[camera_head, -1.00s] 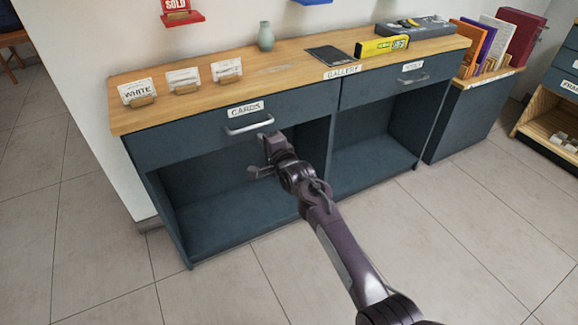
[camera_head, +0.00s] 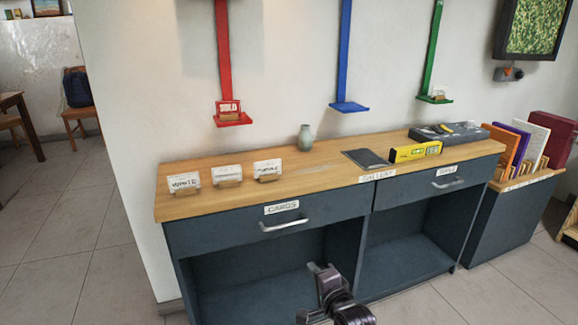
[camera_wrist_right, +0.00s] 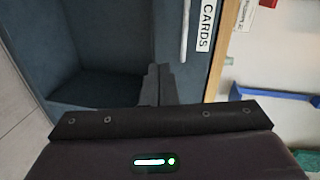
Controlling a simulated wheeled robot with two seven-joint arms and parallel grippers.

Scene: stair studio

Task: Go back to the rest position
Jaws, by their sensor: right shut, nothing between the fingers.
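My right gripper (camera_head: 313,292) is at the bottom middle of the head view, in front of the open lower shelves. It is apart from the CARDS drawer (camera_head: 235,232) and its metal handle (camera_head: 285,225), below and to the right of them in the picture. The drawer looks closed. In the right wrist view the gripper's dark fingers (camera_wrist_right: 158,86) are together with nothing between them, and the CARDS label (camera_wrist_right: 206,24) shows beyond. My left gripper is not in view.
The wooden counter (camera_head: 320,172) holds small cards, a vase (camera_head: 305,138), a dark flat item (camera_head: 366,159) and a yellow level (camera_head: 415,151). Red, blue and green wall brackets hang above. A folder bin (camera_head: 500,232) stands right.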

